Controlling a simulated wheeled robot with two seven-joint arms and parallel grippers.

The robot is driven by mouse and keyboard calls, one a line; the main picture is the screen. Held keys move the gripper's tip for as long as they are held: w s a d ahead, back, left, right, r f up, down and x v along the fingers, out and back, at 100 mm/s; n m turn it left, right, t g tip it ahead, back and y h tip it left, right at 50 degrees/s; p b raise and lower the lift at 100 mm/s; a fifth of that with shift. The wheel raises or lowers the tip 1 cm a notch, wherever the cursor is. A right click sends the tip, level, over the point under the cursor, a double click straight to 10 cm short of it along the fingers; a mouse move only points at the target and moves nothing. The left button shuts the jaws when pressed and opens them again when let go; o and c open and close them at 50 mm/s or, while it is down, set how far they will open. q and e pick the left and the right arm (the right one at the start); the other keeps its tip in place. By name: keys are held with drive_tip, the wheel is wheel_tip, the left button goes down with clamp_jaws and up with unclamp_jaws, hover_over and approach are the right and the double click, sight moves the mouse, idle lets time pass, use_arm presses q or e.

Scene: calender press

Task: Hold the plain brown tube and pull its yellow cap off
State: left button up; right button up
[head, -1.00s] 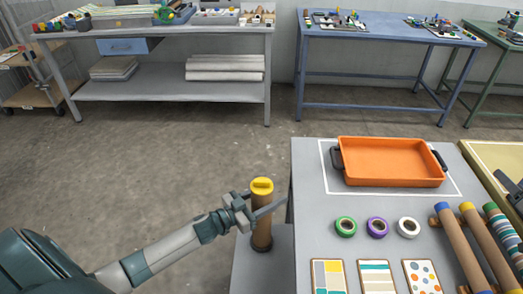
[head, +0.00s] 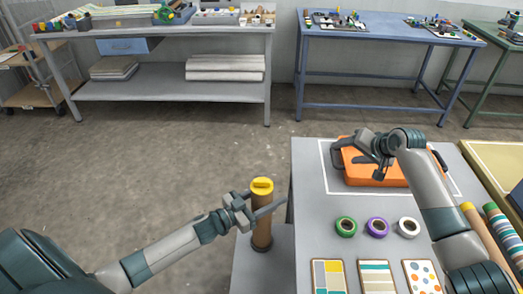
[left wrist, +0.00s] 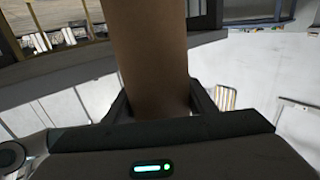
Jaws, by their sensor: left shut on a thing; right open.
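The plain brown tube (head: 262,233) stands upright at the left of the grey table, with its yellow cap (head: 262,186) on top. My left gripper (head: 256,212) is shut on the tube a little below the cap. The tube also shows between the fingers in the left wrist view (left wrist: 150,50); the cap is not visible there. My right gripper (head: 372,163) is open and empty above the orange tray, to the right of the cap and apart from it.
The orange tray (head: 354,174) lies at the back of the grey table (head: 308,222), partly hidden by my right arm. Green (head: 346,227), purple (head: 377,227) and white (head: 408,228) tape rolls and several patterned cards lie in front. Other capped tubes (head: 478,222) lie at the right.

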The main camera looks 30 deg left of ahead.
drive_tip(key=s+a+r+n+g+h, duration=0.25)
drive_tip(key=s+a+r, duration=0.25)
drive_tip(key=s+a, duration=0.65)
wheel_tip(320, 180, up, 7)
drive_tip(key=n+g+h, duration=0.1)
drive_tip(key=n+h, duration=0.1)
drive_tip(key=h, duration=0.2)
hover_over(262, 181)
drive_tip(key=s, duration=0.2)
drive_tip(key=shift+w+d+f, duration=0.1)
drive_tip(key=shift+d+f, duration=0.1)
drive_tip(key=shift+d, duration=0.2)
drive_tip(key=shift+f, duration=0.1)
drive_tip(key=shift+w+a+f, duration=0.15)
drive_tip(key=shift+w+f, duration=0.15)
drive_tip(key=shift+f, duration=1.65)
drive_tip(key=shift+w+a+f, duration=0.1)
drive_tip(key=shift+w+f, duration=0.15)
drive_tip(key=shift+f, duration=1.75)
drive_tip(key=shift+w+a+f, duration=0.15)
drive_tip(key=shift+w+f, duration=0.15)
drive_tip(key=shift+f, duration=1.65)
drive_tip(key=c, duration=1)
